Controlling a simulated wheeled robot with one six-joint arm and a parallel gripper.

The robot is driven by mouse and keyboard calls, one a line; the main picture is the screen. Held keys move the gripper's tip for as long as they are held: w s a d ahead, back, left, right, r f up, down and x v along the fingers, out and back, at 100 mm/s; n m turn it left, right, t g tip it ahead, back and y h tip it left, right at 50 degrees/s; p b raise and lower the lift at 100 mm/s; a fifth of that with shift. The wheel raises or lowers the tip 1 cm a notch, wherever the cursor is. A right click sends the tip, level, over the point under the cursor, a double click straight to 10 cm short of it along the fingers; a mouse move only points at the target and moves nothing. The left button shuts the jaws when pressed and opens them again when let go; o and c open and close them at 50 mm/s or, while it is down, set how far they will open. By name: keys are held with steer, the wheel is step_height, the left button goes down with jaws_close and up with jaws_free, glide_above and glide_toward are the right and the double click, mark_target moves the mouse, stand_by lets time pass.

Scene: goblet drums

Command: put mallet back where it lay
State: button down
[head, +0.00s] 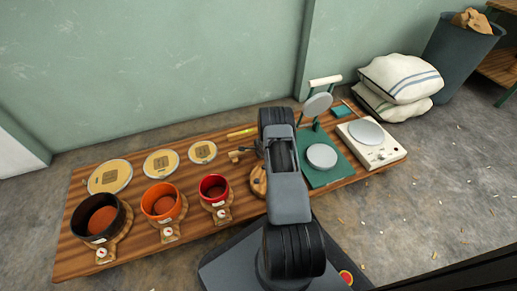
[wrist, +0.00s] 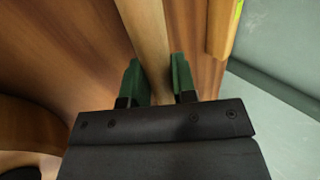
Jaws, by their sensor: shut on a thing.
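In the wrist view, my gripper (wrist: 157,75) has its two green fingers shut on a pale wooden handle (wrist: 146,30), which I take to be the mallet's. The handle runs up and out of the frame, so its head is not seen there. In the head view, a small wooden mallet head (head: 234,156) shows just left of my arm, over the wooden bench (head: 150,238). My arm hides the gripper and most of the handle in that view. I cannot tell whether the mallet touches the bench.
Three drum shells, black (head: 99,217), orange (head: 162,202) and red (head: 214,190), stand left on the bench. Round tan skins lie behind them. A yellow bar (head: 241,132) lies near the back edge. A green press (head: 322,172) and a white scale (head: 371,143) stand right.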

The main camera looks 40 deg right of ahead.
steer(key=shift+f, duration=0.1)
steer(key=c, duration=0.8)
jaws_free()
steer(key=shift+c, duration=0.2)
steer(key=shift+f, duration=0.1)
steer(key=p+v, duration=0.7)
steer(key=v, duration=0.7)
steer(key=shift+w, duration=0.1)
